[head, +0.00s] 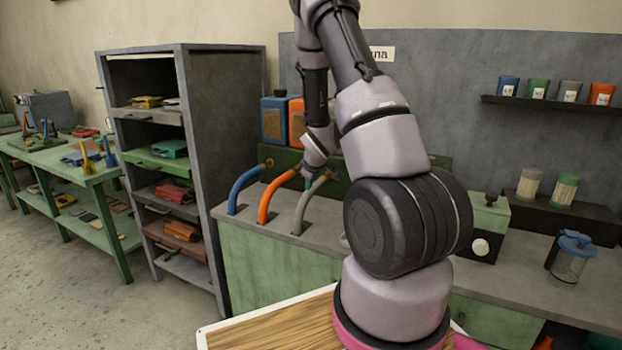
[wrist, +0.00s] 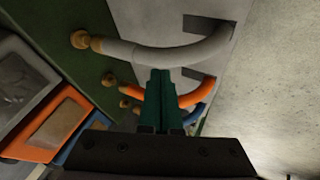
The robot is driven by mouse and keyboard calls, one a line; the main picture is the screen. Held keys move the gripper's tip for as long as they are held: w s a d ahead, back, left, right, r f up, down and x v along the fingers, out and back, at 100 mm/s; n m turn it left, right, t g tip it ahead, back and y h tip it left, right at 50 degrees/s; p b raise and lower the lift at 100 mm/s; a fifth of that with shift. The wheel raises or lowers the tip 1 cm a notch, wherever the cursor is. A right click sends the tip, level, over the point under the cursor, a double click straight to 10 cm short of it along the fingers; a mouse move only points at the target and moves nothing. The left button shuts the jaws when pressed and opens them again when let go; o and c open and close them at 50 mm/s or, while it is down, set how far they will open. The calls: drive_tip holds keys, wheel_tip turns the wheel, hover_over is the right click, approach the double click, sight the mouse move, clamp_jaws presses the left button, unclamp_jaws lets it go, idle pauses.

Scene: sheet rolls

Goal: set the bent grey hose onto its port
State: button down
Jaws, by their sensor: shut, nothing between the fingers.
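The bent grey hose (wrist: 160,56) arcs across the top of the wrist view, from the grey bench top to a brass port (wrist: 79,40) on the green panel. Its end appears to meet the brass fitting; I cannot tell how firmly it is seated. In the head view the grey hose (head: 303,207) is the rightmost of three hoses, partly behind my arm. My gripper (wrist: 160,73) has its teal fingers shut and empty, tips just beside the grey hose's middle; contact is unclear. In the head view my gripper (head: 308,182) is small and hard to make out.
The orange hose (head: 266,207) and blue hose (head: 237,190) stand close by, left of the grey one, reaching the green panel (head: 285,160). Blue and orange containers (head: 274,120) stand behind. A grey shelf rack (head: 222,130) rises at left. The bench (head: 540,265) holds jars further right.

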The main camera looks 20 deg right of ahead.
sight(319, 182)
drive_tip(key=x, duration=0.3)
drive_tip(key=shift+w+d+f, duration=0.15)
drive_tip(key=shift+d, duration=0.1)
drive_tip(key=shift+w+d, duration=1.05)
drive_tip(key=shift+d, duration=0.3)
drive_tip(key=w+d, duration=0.1)
drive_tip(key=d, duration=0.1)
drive_tip(key=w+d, duration=0.2)
drive_tip(key=shift+w+d, duration=0.2)
drive_tip(key=shift+d, duration=0.05)
